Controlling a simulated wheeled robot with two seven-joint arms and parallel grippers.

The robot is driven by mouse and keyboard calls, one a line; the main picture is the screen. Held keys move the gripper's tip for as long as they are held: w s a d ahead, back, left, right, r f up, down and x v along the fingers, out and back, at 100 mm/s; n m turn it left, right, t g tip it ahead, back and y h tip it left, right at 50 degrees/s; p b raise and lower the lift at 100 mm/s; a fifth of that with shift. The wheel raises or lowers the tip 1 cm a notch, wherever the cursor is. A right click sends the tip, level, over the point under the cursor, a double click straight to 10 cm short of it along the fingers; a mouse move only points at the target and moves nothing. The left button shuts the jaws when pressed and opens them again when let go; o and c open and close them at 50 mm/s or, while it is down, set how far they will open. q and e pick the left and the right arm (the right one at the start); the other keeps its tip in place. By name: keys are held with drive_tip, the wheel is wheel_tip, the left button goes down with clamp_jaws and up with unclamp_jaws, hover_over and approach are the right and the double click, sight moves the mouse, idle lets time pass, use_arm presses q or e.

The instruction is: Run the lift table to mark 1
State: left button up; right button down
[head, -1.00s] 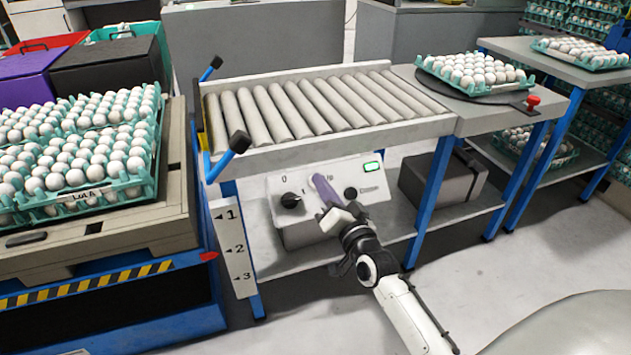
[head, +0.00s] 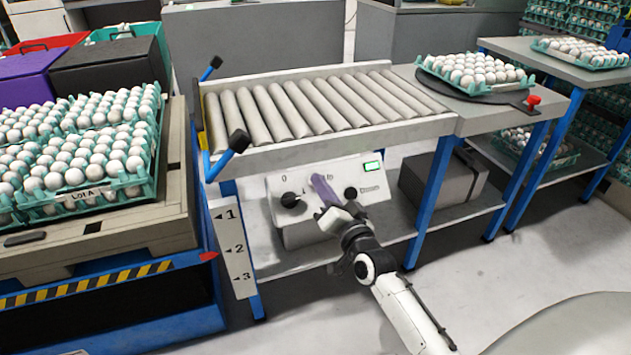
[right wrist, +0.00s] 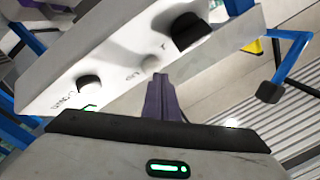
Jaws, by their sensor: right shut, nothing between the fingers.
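The lift table (head: 180,328) stands at the left, blue with a hazard stripe, bearing a pallet and egg trays. Its red pointer (head: 208,256) is about level with mark 2 on the white scale plate (head: 232,249). The control box (head: 300,232) sits under the roller conveyor, with a black knob (head: 290,200), a black right button (head: 351,193) and a green-lit display (head: 373,167). My right gripper (head: 318,183) is shut and empty, its purple fingers at the upper middle button. That pale button (right wrist: 150,63) lies just beyond the fingertips (right wrist: 160,77); contact is unclear. My left gripper is out of view.
The roller conveyor (head: 325,148) with blue-black handles is above the box. An egg tray (head: 425,72) rests on a turntable at its right, near a red knob (head: 533,101). A grey box (head: 420,185) sits on the lower shelf.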

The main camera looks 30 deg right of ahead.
drive_tip(key=shift+w+d+f, duration=0.1)
drive_tip(key=shift+w+f, duration=0.2)
drive_tip(key=shift+f, duration=0.05)
idle(2.1)
drive_tip(key=shift+r, duration=0.15)
idle(1.7)
drive_tip(key=shift+s+a+r+p, duration=0.2)
drive_tip(key=shift+s+r+p, duration=0.35)
drive_tip(key=shift+s+p, duration=0.25)
drive_tip(key=shift+w, duration=0.1)
drive_tip(key=s+r+p, duration=0.2)
drive_tip(key=p, duration=0.1)
drive_tip(key=s+a+r+p, duration=0.1)
drive_tip(key=p, duration=0.1)
drive_tip(key=shift+s+r, duration=0.2)
drive_tip(key=shift+s, duration=0.1)
idle(0.5)
